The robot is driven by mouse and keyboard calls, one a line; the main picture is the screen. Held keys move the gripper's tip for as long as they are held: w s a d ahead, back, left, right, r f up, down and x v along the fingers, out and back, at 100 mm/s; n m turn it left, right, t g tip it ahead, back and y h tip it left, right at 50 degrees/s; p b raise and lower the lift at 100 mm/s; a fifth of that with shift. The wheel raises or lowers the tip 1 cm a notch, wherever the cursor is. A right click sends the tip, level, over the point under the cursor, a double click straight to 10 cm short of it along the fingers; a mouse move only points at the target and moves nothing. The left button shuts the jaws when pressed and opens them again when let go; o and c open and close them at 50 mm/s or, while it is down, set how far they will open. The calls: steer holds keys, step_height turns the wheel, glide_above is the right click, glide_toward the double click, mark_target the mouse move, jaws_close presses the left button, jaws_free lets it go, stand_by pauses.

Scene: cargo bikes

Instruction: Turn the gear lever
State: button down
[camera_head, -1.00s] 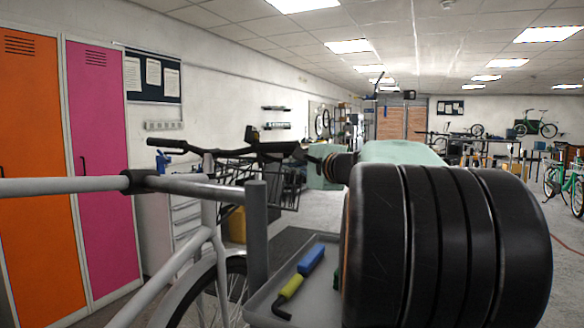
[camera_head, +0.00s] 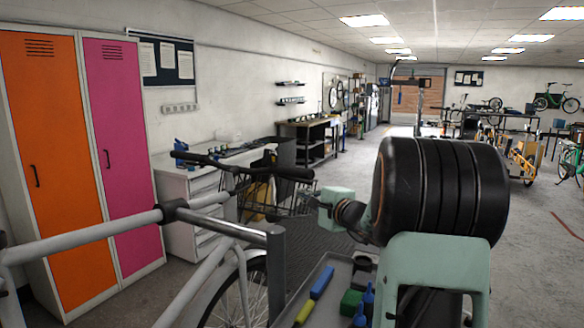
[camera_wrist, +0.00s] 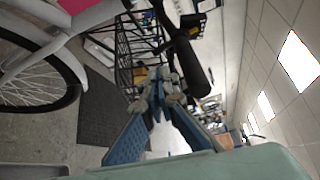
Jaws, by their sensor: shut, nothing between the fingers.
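The bike's handlebar (camera_head: 235,162) stands ahead of me, with a dark grip (camera_head: 293,173) at its right end. In the wrist view a black handlebar grip (camera_wrist: 192,62) lies close beyond my gripper (camera_wrist: 157,84), slightly to its right. My gripper is shut, with nothing between its blue-padded fingers. Its fingertips appear near the bar, but I cannot tell whether they touch it. The gear lever cannot be picked out clearly in either view.
A wire basket (camera_wrist: 136,50) is close to the fingers. The bike's pale frame (camera_head: 95,240) crosses the left foreground. A grey tray (camera_head: 300,283) with tools is below. A white drawer cabinet (camera_head: 190,212) stands behind the bike. Open floor (camera_head: 535,250) lies to the right.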

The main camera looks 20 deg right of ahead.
steer(key=p, duration=0.5)
glide_toward(278, 185)
steer(key=w, duration=0.6)
steer(key=shift+w+a+f, duration=0.1)
steer(key=shift+w+a, duration=0.2)
steer(key=shift+w, duration=0.1)
steer(key=shift+f+b, duration=0.1)
steer(key=shift+b, duration=0.4)
steer(key=b, duration=0.2)
steer(key=w+b, duration=0.1)
steer(key=b, duration=0.2)
steer(key=shift+d+f, duration=0.15)
steer(key=shift+f, duration=0.15)
steer(key=shift+n+b, duration=0.3)
steer(key=shift+b, duration=0.45)
steer(key=b, duration=0.3)
steer(key=shift+d+r+n+t+b, duration=0.1)
steer(key=shift+r+n+t+b, duration=0.2)
steer(key=shift+t+b, duration=0.1)
